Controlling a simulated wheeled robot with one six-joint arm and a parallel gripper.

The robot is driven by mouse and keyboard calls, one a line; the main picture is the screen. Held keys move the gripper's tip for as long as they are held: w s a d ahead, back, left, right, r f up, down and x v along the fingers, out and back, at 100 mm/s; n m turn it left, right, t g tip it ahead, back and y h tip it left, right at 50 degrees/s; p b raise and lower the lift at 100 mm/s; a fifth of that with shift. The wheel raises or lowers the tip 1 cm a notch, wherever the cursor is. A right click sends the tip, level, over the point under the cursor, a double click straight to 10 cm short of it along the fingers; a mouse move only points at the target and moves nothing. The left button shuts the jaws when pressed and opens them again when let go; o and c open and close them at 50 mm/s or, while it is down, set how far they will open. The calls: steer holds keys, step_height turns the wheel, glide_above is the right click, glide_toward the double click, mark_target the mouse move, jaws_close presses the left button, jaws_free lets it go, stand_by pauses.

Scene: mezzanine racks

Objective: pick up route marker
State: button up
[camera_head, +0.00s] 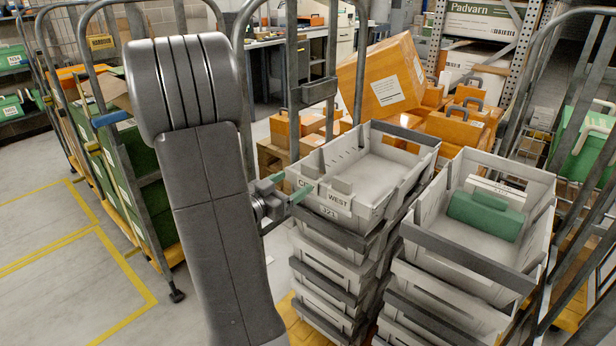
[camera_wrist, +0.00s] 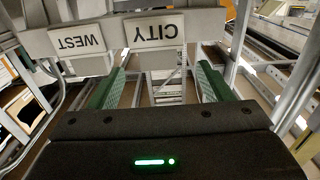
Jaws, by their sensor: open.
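Two pale route markers hang at the front rim of the upper grey tote (camera_head: 397,201). One reads CITY (camera_wrist: 152,29), upside down in the wrist view, and the other reads WEST (camera_wrist: 78,41). My gripper (camera_head: 290,187) is open in front of the tote. In the wrist view, the green fingers of my gripper (camera_wrist: 161,70) lie on either side of the CITY marker's width, with nothing held between them.
The tote tops a stack labelled 323. Another stack (camera_head: 472,249) at right holds a green item (camera_head: 485,214) and a white box. Upright cage rails stand close to my arm and the stacks. Orange boxes (camera_head: 385,79) are behind. Floor at left is open.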

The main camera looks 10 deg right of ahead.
mark_target(308, 173)
steer(key=x, duration=0.4)
steer(key=shift+r+x, duration=0.2)
steer(key=shift+x, duration=2.45)
steer(key=shift+s, duration=0.15)
steer(key=c, duration=1)
steer(key=shift+c, duration=0.2)
